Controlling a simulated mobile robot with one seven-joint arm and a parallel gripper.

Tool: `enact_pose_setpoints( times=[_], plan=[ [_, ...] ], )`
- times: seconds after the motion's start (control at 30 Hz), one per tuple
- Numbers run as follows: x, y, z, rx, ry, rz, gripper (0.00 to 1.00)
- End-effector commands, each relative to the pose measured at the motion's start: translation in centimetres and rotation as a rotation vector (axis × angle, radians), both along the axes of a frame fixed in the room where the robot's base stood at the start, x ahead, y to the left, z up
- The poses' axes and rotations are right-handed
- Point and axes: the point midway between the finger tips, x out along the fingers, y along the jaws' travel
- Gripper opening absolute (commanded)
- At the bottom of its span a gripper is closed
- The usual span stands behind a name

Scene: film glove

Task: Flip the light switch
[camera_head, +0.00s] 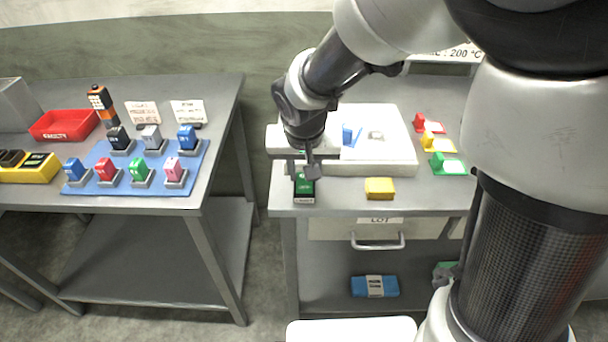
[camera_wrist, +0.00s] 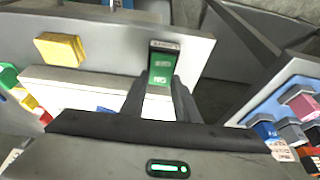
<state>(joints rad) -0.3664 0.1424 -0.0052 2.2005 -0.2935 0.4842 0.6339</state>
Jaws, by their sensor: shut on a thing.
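A small green-faced switch block (camera_head: 304,187) with a dark body and a pale label strip stands at the front left edge of the right table. It also shows in the wrist view (camera_wrist: 163,66), upside down, with lettering too small to read. I take it for the light switch, but cannot be sure. My gripper (camera_head: 307,170) points down at its rear part. In the wrist view my two dark fingers (camera_wrist: 161,97) lie on either side of the block's near end, shut on it. The fingers partly hide that end.
A yellow block (camera_head: 380,188) lies right of the switch, and a white machine (camera_head: 385,150) stands behind. Red, yellow and green pieces (camera_head: 443,163) sit farther right. A left table holds a blue mat (camera_head: 120,188) with several coloured blocks. A gap separates the tables.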

Motion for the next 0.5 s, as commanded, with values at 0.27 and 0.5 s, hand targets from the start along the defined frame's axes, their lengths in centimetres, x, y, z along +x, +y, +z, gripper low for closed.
enact_pose_setpoints(
  times=[0.27, 0.5],
  plan=[
    [-0.01, -0.02, 0.11, 0.001, -0.008, -0.002, 0.06],
    [-0.01, -0.02, 0.09, 0.0, -0.007, -0.002, 0.47]
  ],
)
